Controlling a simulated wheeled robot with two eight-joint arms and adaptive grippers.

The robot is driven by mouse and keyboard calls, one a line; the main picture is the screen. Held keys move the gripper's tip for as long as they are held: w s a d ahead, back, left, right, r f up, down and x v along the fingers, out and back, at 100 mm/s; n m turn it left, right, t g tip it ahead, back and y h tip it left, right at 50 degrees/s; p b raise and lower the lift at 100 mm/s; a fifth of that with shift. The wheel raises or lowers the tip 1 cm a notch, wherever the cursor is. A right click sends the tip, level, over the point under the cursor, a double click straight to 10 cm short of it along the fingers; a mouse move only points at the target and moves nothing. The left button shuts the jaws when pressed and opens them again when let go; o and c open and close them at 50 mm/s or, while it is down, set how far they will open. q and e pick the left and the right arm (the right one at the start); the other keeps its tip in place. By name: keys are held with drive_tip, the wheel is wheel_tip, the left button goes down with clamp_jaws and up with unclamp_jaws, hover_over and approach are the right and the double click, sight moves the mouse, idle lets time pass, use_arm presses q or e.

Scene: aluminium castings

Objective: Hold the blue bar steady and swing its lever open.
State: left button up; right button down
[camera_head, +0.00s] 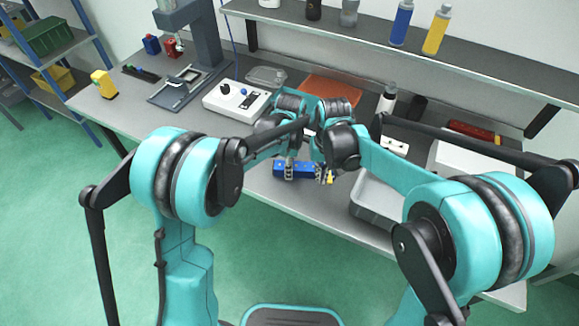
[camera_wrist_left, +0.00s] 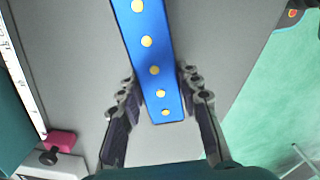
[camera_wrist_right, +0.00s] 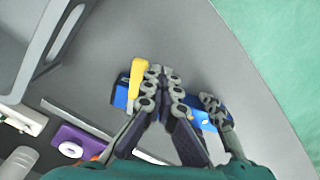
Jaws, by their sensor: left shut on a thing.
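The blue bar (camera_head: 279,167) lies near the front edge of the table in the head view, with a yellow lever (camera_head: 330,177) at its right end. My left gripper (camera_head: 289,170) is shut on the bar; in the left wrist view its fingers flank the blue bar (camera_wrist_left: 150,55) with its row of yellow dots. My right gripper (camera_head: 322,173) is at the lever end. In the right wrist view its fingertips (camera_wrist_right: 163,72) are close together over the bar, just right of the yellow lever (camera_wrist_right: 138,75). They hide part of the bar, and contact with the lever is unclear.
A grey bin (camera_head: 373,203) stands to the right of the bar. A white control box (camera_head: 237,101) and an orange mat (camera_head: 333,90) lie further back. A shelf (camera_head: 400,57) with bottles runs along the wall. The front table edge is close to the bar.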

use_arm(q)
drive_tip(key=shift+a+r, duration=0.2)
drive_tip(key=shift+r, duration=0.25)
use_arm(e)
drive_tip(key=shift+s+d+f, duration=0.1)
drive_tip(key=shift+d+f, duration=0.15)
drive_tip(key=shift+d, duration=0.25)
drive_tip(key=shift+d+f, duration=0.2)
drive_tip(key=shift+d, duration=0.3)
use_arm(q)
drive_tip(key=shift+f, duration=0.1)
use_arm(e)
drive_tip(key=shift+a+r, duration=0.1)
